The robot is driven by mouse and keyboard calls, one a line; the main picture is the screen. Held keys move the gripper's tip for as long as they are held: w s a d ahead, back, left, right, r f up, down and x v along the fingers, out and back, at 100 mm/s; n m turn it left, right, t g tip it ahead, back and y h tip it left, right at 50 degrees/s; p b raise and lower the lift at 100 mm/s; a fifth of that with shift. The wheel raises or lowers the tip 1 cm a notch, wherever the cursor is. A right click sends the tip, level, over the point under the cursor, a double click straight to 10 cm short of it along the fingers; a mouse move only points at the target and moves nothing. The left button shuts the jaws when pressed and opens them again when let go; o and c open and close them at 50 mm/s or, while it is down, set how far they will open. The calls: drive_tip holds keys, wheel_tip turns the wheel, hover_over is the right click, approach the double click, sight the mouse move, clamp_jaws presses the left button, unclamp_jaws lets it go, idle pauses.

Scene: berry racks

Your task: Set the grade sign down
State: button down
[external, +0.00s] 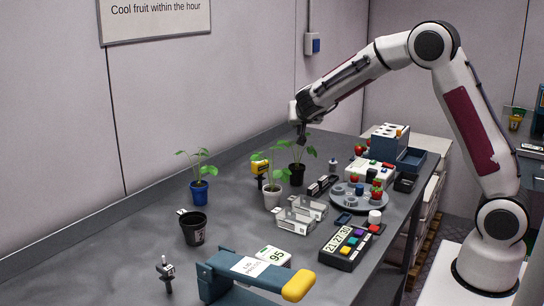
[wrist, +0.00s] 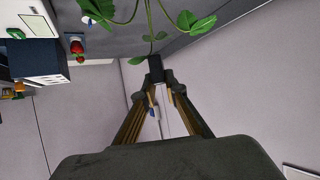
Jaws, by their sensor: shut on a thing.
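My gripper (external: 302,137) is raised over the far part of the bench, just above the leafy plant in a black pot (external: 297,176). In the wrist view my gripper (wrist: 160,82) has its fingers drawn together at the tips. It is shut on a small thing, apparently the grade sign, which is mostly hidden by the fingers. A thin pale strip shows between the fingers, and a dark block sits at the tips. I cannot read any face of the sign. Green leaves (wrist: 197,22) hang close beyond the fingertips.
The bench (external: 125,255) has bare room at front left. Near the plant stand a white pot (external: 272,196), a yellow device (external: 260,167), and a round grey tray (external: 352,201) with berries. A blue pot (external: 199,192) and a small dark stand (external: 166,273) are further left.

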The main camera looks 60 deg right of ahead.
drive_tip(key=w+a+f+n+y, duration=0.1)
drive_tip(key=a+n+y, duration=0.5)
drive_tip(key=a, duration=1.3)
drive_tip(key=w+a+f+n+y, duration=0.2)
drive_tip(key=a+n+y, duration=0.4)
drive_tip(key=a, duration=1.3)
drive_tip(key=w+a+f+n+t+y, duration=0.1)
drive_tip(key=a+f+n+y, duration=0.2)
drive_tip(key=a, duration=1.6)
drive_tip(key=n+y, duration=0.3)
drive_tip(key=n, duration=0.1)
drive_tip(key=shift+w+f+n, duration=0.25)
drive_tip(key=shift+f+n, duration=0.05)
drive_tip(key=shift+f, duration=0.1)
drive_tip(key=shift+f, duration=3.05)
drive_tip(key=shift+f, duration=1.9)
drive_tip(key=shift+f, duration=0.1)
